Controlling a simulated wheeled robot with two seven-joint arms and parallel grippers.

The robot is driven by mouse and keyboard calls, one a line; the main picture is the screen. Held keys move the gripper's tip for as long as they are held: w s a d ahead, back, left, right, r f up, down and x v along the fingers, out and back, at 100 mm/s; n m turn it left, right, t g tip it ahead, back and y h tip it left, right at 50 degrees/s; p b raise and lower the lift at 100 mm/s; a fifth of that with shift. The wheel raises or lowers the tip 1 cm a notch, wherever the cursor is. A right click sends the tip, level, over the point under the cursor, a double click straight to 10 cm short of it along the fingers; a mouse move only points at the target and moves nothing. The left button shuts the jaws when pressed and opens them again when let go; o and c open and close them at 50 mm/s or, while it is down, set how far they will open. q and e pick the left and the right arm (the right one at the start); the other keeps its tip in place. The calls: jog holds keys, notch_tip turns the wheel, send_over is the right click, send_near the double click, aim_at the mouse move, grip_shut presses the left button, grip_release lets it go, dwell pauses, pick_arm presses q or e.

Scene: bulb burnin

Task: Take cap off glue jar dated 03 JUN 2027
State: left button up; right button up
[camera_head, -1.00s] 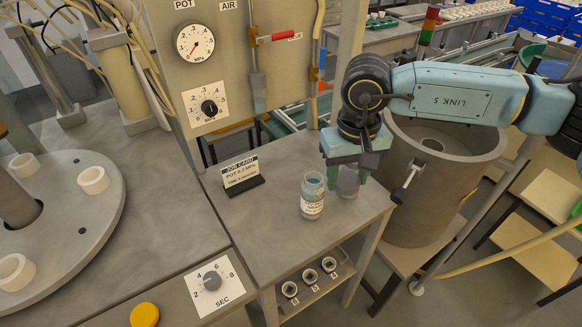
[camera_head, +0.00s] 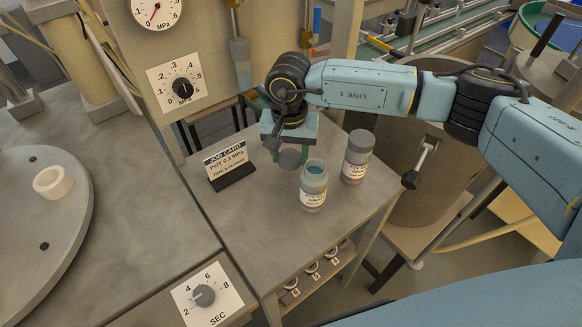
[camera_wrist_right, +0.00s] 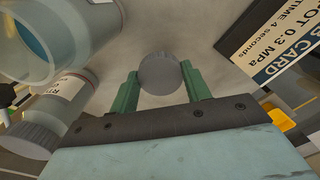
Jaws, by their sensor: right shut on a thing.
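Two glue jars stand upright on the grey bench. The front jar (camera_head: 313,190) has no cap, and its open blue mouth shows. The other jar (camera_head: 354,165), behind it to the right, wears a grey cap (camera_head: 361,140). My right gripper (camera_head: 289,155) is shut on a loose grey round cap (camera_head: 290,159), left of the open jar and clear of both jars. In the right wrist view this cap (camera_wrist_right: 160,73) sits between the green fingertips; the open jar (camera_wrist_right: 60,35) and capped jar (camera_wrist_right: 52,112) are at left. Label dates are too small to read. My left gripper is out of view.
A job card (camera_head: 226,162) reading POT 0.3 MPa stands left of the held cap. A dial marked SEC (camera_head: 204,295) is at front left. Several numbered holders (camera_head: 312,268) sit on the shelf below. Bare bench lies in front of the job card.

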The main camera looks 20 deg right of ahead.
aim_at(290, 158)
jog(key=shift+f, duration=0.7)
notch_tip(290, 158, down, 3)
jog(key=shift+r, duration=0.1)
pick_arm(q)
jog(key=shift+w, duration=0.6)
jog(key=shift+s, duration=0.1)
pick_arm(e)
jog(key=shift+f, duration=0.2)
jog(key=o, duration=1.1)
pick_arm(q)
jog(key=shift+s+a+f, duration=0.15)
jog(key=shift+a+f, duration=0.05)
pick_arm(e)
jog(key=shift+r, duration=0.1)
